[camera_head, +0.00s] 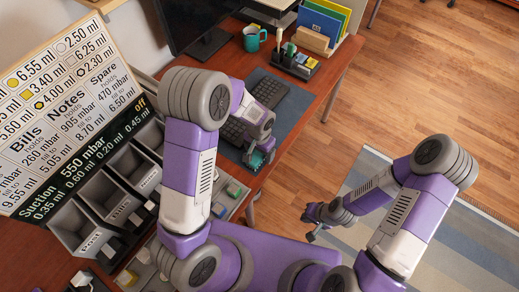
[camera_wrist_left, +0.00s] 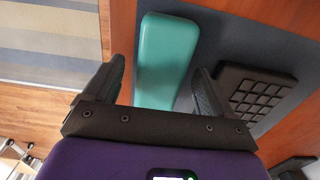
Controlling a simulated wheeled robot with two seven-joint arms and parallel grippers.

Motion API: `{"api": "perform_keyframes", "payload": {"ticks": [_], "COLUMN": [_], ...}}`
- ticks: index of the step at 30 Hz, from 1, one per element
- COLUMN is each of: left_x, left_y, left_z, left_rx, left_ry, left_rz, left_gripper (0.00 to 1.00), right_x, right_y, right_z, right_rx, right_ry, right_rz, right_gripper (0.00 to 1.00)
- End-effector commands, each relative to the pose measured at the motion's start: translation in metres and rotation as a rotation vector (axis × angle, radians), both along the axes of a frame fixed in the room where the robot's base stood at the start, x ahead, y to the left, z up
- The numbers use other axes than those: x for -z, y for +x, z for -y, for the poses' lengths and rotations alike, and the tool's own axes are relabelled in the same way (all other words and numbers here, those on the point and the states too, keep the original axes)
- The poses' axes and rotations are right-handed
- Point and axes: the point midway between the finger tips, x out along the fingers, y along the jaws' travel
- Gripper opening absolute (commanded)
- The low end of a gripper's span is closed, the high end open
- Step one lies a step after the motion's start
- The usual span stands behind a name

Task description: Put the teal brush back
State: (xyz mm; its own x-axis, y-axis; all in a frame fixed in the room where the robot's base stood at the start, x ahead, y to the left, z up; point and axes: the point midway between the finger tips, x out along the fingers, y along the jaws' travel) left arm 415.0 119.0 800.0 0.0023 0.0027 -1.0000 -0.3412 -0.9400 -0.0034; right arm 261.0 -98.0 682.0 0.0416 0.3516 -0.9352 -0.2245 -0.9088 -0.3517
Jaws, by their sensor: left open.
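The teal brush (camera_wrist_left: 166,48) shows in the left wrist view as a long rounded teal block on the dark desk mat. In the head view a teal part of it (camera_head: 257,160) shows at my left gripper (camera_head: 260,153), partly hidden by it. In the left wrist view my left gripper (camera_wrist_left: 159,82) is open, one finger on each side of the brush, with visible gaps. The brush's near end is hidden behind the gripper body. My right gripper (camera_head: 311,222) hangs over the floor and rug, away from the desk; its jaw opening is too small to judge.
A keyboard (camera_head: 268,91) lies on the mat; a dark keypad-like block (camera_wrist_left: 252,92) is right of the brush. A desk organiser (camera_head: 295,62), teal mug (camera_head: 254,38), book rack (camera_head: 317,37) and monitor stand at the back. Labelled grey bins (camera_head: 105,200) and a sign board (camera_head: 65,110) are left.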

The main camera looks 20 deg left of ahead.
Motion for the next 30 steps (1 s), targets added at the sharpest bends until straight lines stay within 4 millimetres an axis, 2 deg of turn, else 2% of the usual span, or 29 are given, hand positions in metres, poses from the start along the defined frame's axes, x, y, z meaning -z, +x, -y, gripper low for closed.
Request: {"api": "perform_keyframes", "payload": {"ticks": [1,11,17,24,30], "left_x": [0.014,0.007,-0.014,-0.052,-0.075], "left_y": [0.0,0.0,0.0,0.0,0.0], "left_z": [0.0,-0.001,-0.001,-0.002,0.001], "left_rx": [0.0,0.0,0.001,0.002,0.004], "left_ry": [0.0,0.0,0.0,0.001,0.001], "left_rz": [0.0,0.0,0.001,0.001,0.001], "left_gripper": [0.85,0.85,0.85,0.85,0.85], "right_x": [0.014,0.009,-0.007,-0.037,-0.054], "right_y": [0.0,0.0,0.0,0.0,0.0], "right_z": [0.0,0.0,0.0,0.0,0.0], "right_rx": [0.0,0.0,0.0,0.0,0.0], "right_ry": [0.0,0.0,0.0,0.0,0.0], "right_rz": [0.0,0.0,0.0,0.0,0.0], "right_gripper": [0.0,0.0,0.0,0.0,0.0]}}
